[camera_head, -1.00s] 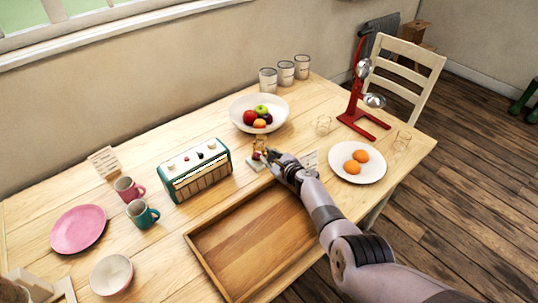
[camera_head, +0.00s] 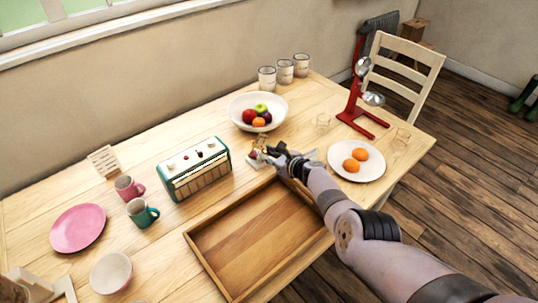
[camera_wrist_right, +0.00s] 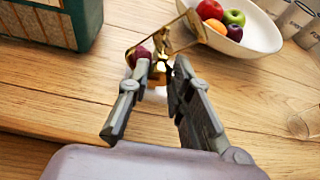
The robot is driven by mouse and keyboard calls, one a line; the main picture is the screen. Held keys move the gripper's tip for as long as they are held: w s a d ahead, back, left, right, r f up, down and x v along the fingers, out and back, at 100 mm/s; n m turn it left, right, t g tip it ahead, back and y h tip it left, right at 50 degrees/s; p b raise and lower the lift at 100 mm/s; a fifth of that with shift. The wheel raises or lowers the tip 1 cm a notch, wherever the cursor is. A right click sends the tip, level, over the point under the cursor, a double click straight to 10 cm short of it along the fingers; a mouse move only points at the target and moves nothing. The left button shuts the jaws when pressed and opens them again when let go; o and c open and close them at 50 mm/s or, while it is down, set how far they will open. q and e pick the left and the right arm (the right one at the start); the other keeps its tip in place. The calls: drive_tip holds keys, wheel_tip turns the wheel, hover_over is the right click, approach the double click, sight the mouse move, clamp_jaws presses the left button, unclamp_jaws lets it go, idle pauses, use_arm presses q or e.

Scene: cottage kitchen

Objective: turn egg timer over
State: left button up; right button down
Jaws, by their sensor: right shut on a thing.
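The egg timer (camera_head: 261,144) is a small sand timer with a gold frame, between the fruit bowl and the wooden tray. My right gripper (camera_head: 276,153) is shut on it. In the right wrist view the timer (camera_wrist_right: 188,38) is tilted at the fingertips of my right gripper (camera_wrist_right: 161,70), its gold frame slanting toward the bowl. A dark red part (camera_wrist_right: 137,55) shows beside the left finger. The fingers hide part of the timer, and I cannot tell whether it touches the table. My left gripper is not in view.
The fruit bowl (camera_head: 238,108) stands just behind the timer. The green radio (camera_head: 195,170) is to the left, the tray (camera_head: 215,275) in front. A plate with two oranges (camera_head: 372,173), a red juicer (camera_head: 352,112) and clear glasses (camera_head: 402,137) are to the right.

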sight(268, 154)
drive_tip(key=c, duration=1.4)
unclamp_jaws()
drive_tip(key=shift+c, duration=0.2)
drive_tip(key=shift+d, duration=0.1)
drive_tip(key=shift+s+d, duration=0.2)
drive_tip(key=shift+d, duration=0.4)
drive_tip(key=shift+s+d+r, duration=0.2)
drive_tip(key=shift+s, duration=0.2)
drive_tip(key=shift+s+r, duration=0.3)
drive_tip(key=shift+s, duration=0.3)
drive_tip(key=shift+v, duration=2.25)
drive_tip(key=shift+a, duration=0.1)
